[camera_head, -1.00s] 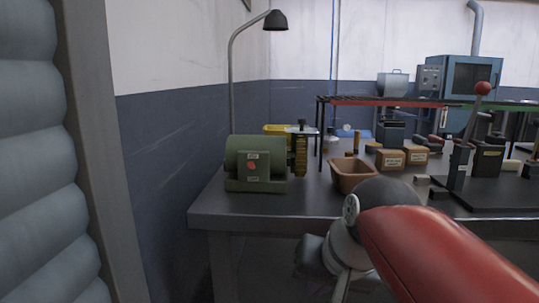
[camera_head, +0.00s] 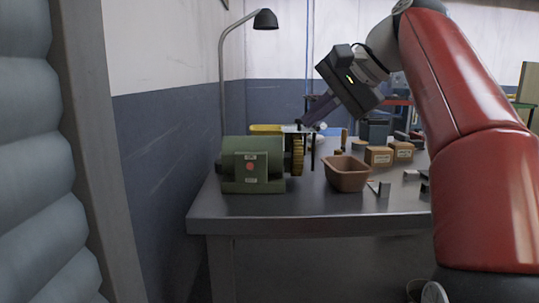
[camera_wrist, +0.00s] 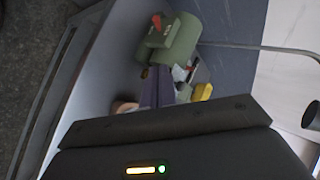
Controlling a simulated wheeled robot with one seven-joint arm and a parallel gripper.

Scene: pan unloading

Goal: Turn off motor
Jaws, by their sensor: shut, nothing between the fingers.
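The green motor (camera_head: 240,181) sits on the grey workbench near its left end. Its front plate carries a red button (camera_head: 250,167). A brown-yellow wheel (camera_head: 298,156) is on its right side. In the wrist view the motor (camera_wrist: 178,38) is ahead of the fingers, with a red part (camera_wrist: 157,22) showing on its box. My gripper (camera_head: 303,122) hangs above and behind the wheel, pointing down and left. Its fingers are shut and empty.
A brown tray (camera_head: 346,174) stands right of the motor, with small boxes (camera_head: 379,155) behind it. A yellow bin (camera_head: 266,129) and a lamp (camera_head: 264,20) are behind the motor. The bench (camera_head: 300,205) front is clear. A wall is close on the left.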

